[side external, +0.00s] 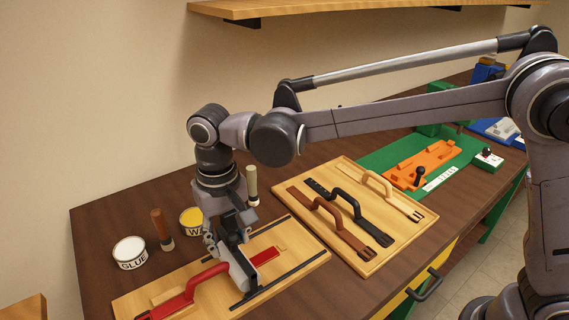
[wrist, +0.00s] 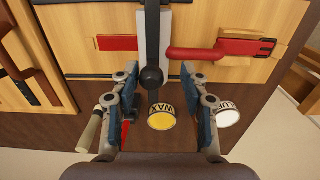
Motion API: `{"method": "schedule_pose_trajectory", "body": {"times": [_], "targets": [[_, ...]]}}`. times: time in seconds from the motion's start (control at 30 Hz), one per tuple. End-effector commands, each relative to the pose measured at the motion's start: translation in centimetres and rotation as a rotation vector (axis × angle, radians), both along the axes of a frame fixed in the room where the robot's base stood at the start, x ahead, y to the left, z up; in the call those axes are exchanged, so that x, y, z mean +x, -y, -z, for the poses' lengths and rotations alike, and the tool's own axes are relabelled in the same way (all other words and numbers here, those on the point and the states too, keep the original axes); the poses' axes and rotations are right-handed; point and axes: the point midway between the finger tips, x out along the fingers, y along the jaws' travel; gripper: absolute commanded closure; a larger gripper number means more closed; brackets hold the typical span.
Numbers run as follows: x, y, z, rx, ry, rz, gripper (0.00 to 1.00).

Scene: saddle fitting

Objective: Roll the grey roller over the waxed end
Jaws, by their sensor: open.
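My gripper (wrist: 157,80) is open. In the wrist view its fingers stand apart on either side of a black knob (wrist: 152,78), and contact is not visible. The knob and a dark bar lie over a pale grey strip (wrist: 141,35); I cannot tell whether this is the grey roller. The strip crosses a red strap on a wooden board (wrist: 72,55). One red end (wrist: 117,43) shows left of it, the red handle (wrist: 195,53) right of it. Wax on the red end cannot be made out. In the side view my gripper (side external: 232,262) is low over the board.
A yellow wax can (side external: 192,220), white glue can (side external: 129,252), brown-handled brush (side external: 161,228) and pale-handled tool (side external: 252,185) stand behind the board. A second board (side external: 290,180) holds several straps with handles. An orange fixture (side external: 425,162) is farther right. A shelf (side external: 340,10) hangs above.

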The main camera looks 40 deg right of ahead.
Motion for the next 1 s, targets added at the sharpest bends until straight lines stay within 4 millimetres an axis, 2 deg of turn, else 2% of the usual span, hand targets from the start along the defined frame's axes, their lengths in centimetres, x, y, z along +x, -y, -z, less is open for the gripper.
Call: {"method": "schedule_pose_trajectory", "body": {"times": [0.63, 1.0], "targets": [[0.0, 0.1, -4.4, -0.001, 0.0, 0.001, 0.55], [0.0, 0.1, -5.0, -0.001, 0.0, 0.001, 0.55]]}}
